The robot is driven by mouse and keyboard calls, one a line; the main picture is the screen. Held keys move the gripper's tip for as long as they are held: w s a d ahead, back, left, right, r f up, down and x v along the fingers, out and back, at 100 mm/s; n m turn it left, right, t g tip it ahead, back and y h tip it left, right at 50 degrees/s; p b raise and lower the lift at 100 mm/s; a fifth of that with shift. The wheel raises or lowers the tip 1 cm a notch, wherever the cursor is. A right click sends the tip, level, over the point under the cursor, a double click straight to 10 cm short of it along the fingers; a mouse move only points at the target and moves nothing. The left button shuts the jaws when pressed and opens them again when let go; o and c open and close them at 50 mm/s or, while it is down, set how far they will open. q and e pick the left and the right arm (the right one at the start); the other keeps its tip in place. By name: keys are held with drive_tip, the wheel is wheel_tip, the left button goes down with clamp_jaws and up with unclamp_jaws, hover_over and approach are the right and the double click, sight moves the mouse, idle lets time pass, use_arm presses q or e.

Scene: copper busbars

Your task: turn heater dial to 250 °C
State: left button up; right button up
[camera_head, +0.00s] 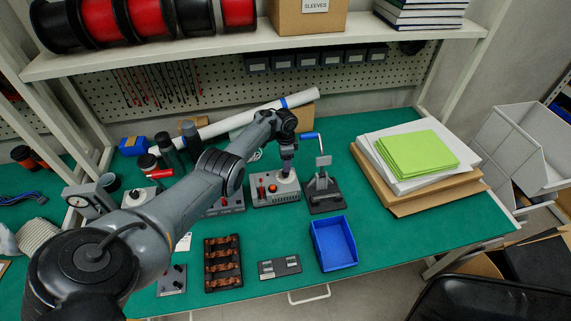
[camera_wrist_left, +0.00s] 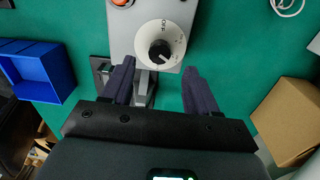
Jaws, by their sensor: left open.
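The heater is a grey control box (camera_head: 275,196) on the green bench in the head view, with a red button on its top. In the left wrist view its dial (camera_wrist_left: 161,43) is a white disc marked OFF with a black knob in the middle. A white mark shows on the knob; the other scale marks are too small to read. My left gripper (camera_head: 287,170) points down over the dial. In the wrist view the left gripper (camera_wrist_left: 160,68) is open, its fingers apart and short of the knob with nothing between them. My right gripper is not in view.
A black press with a blue handle (camera_head: 325,192) stands close to the right of the heater. A blue bin (camera_head: 334,244) and a black rack of copper pieces (camera_head: 222,262) lie nearer the front. Green sheets (camera_head: 417,154) top a stack at right. A shelf with spools (camera_head: 100,22) hangs above.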

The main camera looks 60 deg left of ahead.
use_arm(q)
drive_tip(key=shift+r+p, duration=0.9)
drive_tip(key=shift+r, duration=1.9)
drive_tip(key=shift+a, duration=0.1)
